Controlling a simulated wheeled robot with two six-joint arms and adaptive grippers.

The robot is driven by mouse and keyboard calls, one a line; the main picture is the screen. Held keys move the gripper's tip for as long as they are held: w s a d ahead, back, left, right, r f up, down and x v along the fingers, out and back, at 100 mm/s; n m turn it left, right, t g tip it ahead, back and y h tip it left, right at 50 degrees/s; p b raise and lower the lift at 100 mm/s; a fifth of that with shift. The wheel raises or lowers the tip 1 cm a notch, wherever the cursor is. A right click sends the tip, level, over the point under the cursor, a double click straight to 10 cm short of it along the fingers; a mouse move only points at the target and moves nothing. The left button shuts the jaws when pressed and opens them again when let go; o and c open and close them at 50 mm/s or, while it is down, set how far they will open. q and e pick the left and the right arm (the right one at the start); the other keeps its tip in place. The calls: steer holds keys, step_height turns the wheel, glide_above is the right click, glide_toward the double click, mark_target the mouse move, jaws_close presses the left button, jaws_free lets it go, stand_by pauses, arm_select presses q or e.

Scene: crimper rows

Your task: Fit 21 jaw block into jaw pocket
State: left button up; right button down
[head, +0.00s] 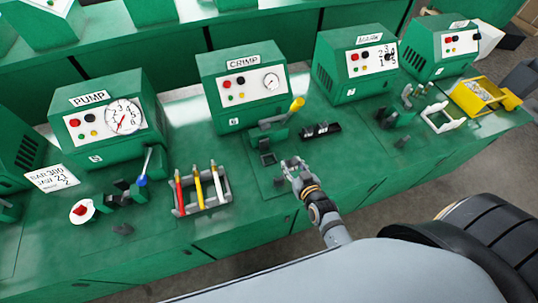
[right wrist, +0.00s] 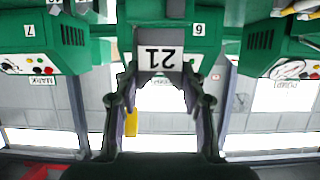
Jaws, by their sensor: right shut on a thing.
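My right gripper (head: 293,166) is over the front of the bench, just right of the crimp station's small dark square jaw pocket (head: 267,158). In the head view the block is too small to make out clearly at the fingertips. The pocket looks empty, and the gripper looks apart from it. The green CRIMP machine (head: 243,90) stands behind. My left gripper is not in view.
A yellow-handled lever (head: 295,106) rises behind the pocket. A dark rack (head: 320,131) lies to its right. A tray of coloured tools (head: 201,190) sits left. A card (head: 52,178) with writing stands far left. The bench front by the gripper is mostly clear.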

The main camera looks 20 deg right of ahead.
steer(key=shift+w+f+b, duration=0.3)
steer(key=w+a+f+b, duration=0.1)
steer(key=w+f+b, duration=0.2)
steer(key=w+b, duration=0.1)
steer(key=w+a+f+b, duration=0.1)
steer(key=w+f+b, duration=0.2)
steer(key=w+b, duration=0.1)
steer(key=w+a+f+b, duration=0.1)
steer(key=w+f+b, duration=0.2)
steer(key=b, duration=0.3)
steer(key=shift+w+a, duration=0.35)
steer(key=shift+w, duration=0.45)
steer(key=f+b, duration=0.4)
steer(key=b, duration=0.1)
steer(key=shift+w+a, duration=0.1)
steer(key=shift+w, duration=0.1)
steer(key=shift+r, duration=0.3)
steer(key=shift+f, duration=0.1)
steer(key=c, duration=1.2)
jaws_free()
steer(key=shift+f, duration=0.2)
steer(key=o, duration=0.4)
